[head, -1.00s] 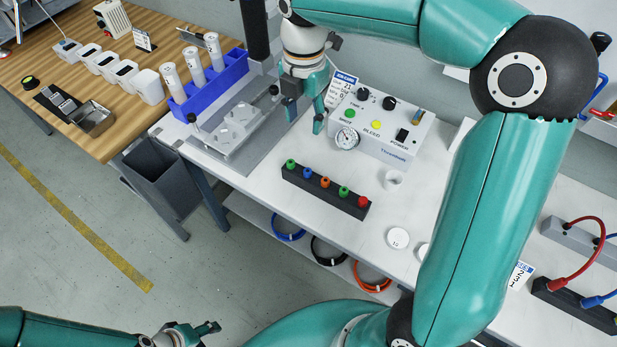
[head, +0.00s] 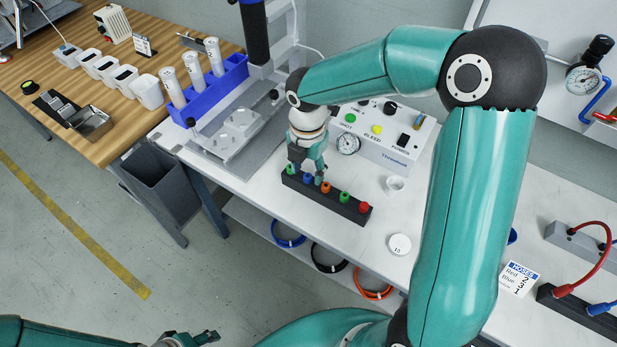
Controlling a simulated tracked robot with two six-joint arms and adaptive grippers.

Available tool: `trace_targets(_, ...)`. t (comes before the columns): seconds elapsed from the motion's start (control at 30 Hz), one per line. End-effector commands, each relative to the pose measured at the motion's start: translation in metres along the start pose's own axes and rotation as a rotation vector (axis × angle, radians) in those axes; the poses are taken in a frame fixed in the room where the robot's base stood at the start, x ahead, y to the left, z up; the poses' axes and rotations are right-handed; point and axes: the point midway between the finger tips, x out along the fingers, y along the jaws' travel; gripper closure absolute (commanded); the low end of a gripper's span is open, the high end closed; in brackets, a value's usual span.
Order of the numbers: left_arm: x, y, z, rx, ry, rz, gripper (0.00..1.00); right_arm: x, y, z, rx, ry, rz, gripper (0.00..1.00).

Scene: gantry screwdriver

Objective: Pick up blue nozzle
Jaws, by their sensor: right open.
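The blue nozzle (head: 308,177) stands in the black nozzle rack (head: 335,205), second from the left, between a green nozzle (head: 291,170) and an orange nozzle (head: 325,187). My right gripper (head: 306,178) is over the left part of the rack, pointing down. Its open fingers are on either side of the blue nozzle, close to the green and orange ones. Whether it touches any nozzle cannot be told. My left gripper (head: 208,337) is low at the bottom edge, far from the rack; its jaw state is unclear.
A second green nozzle (head: 344,197) and a red nozzle (head: 364,207) stand at the rack's right end. The control box (head: 385,147) with gauge is behind it. A white cup (head: 396,184) and round lid (head: 399,244) are to the right. A blue vial rack (head: 215,85) stands to the left.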

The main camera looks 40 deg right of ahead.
Motion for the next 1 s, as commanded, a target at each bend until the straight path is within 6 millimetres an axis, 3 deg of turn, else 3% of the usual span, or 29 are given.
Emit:
trace_targets(0.13,0.0013,-0.0004,0.0,0.0,0.0,0.0,0.5,0.0147,0.0003,0.0004,0.001,-0.001,0.0,0.5)
trace_targets(0.37,0.0012,-0.0004,0.0001,0.0,0.0,0.0,0.5,0.0159,0.0005,0.0006,0.001,-0.001,0.002,0.5)
trace_targets(0.63,0.0012,-0.0004,0.0,0.0,0.0,0.0,0.5,0.0157,0.0003,0.0007,0.002,-0.001,0.002,0.92)
trace_targets(1.0,0.001,-0.0004,0.0,0.0,0.0,0.0,0.5,0.0148,0.0001,0.0009,0.002,-0.001,0.002,0.92)
